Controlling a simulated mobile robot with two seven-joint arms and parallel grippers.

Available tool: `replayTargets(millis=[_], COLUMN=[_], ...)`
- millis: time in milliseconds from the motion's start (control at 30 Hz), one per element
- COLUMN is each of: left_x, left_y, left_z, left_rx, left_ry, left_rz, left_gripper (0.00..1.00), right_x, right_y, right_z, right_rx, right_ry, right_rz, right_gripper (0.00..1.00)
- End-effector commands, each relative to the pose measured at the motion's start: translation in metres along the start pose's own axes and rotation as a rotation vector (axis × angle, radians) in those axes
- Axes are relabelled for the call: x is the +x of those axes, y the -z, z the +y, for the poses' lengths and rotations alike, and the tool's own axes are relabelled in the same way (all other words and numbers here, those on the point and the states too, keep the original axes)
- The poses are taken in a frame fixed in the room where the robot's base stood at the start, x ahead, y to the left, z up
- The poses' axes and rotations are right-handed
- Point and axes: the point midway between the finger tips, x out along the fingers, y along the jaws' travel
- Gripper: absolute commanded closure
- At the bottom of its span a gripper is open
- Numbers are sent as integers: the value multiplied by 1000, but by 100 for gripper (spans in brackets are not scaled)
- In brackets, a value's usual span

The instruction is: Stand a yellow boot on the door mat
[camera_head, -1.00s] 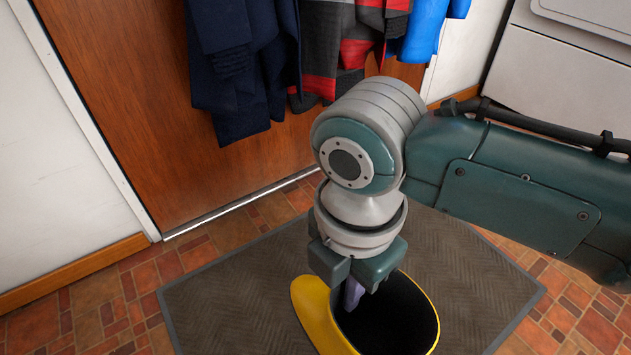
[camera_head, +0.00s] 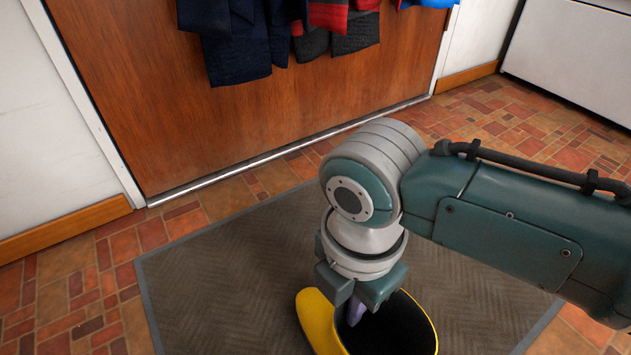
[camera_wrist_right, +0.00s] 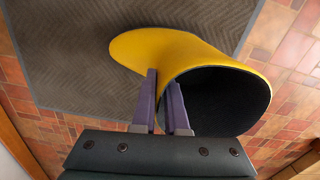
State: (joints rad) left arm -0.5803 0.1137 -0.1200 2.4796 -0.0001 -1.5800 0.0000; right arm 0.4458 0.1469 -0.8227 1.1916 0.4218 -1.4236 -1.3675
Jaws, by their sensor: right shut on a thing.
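A yellow boot (camera_head: 318,322) with a dark inside shows at the bottom of the head view, over the grey door mat (camera_head: 215,290). My right gripper (camera_head: 354,310) is above it, shut on the rim of the boot's shaft. In the right wrist view the two purple fingers (camera_wrist_right: 168,105) pinch the wall of the boot (camera_wrist_right: 190,52), one finger outside and one inside the opening. The boot looks upright, its toe pointing left in the wrist view. Its sole is hidden, so I cannot tell whether it touches the mat (camera_wrist_right: 75,50). My left gripper is not in view.
A brown wooden door (camera_head: 150,100) with hanging coats (camera_head: 240,40) stands behind the mat. A white appliance (camera_head: 575,50) is at the back right. Red tile floor (camera_head: 75,285) surrounds the mat. The mat's left part is clear.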

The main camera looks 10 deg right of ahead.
Motion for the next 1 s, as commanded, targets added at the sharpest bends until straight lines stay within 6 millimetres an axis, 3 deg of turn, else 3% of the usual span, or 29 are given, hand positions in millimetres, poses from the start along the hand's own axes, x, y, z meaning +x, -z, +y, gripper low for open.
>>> replayTargets(millis=[367,400,633,867,1000], left_x=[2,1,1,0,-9], left_y=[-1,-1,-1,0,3], left_z=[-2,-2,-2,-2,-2], left_rx=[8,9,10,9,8], left_ry=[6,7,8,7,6], left_rz=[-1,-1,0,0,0], left_gripper=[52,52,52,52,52], right_x=[3,2,2,2,-10], right_y=[0,0,0,0,0], right_z=[1,0,0,0,0], right_rx=[0,0,0,0,0], right_ry=[-3,-1,-1,-1,-1], right_rz=[0,0,0,0,-1], right_gripper=[100,84,59,59,59])
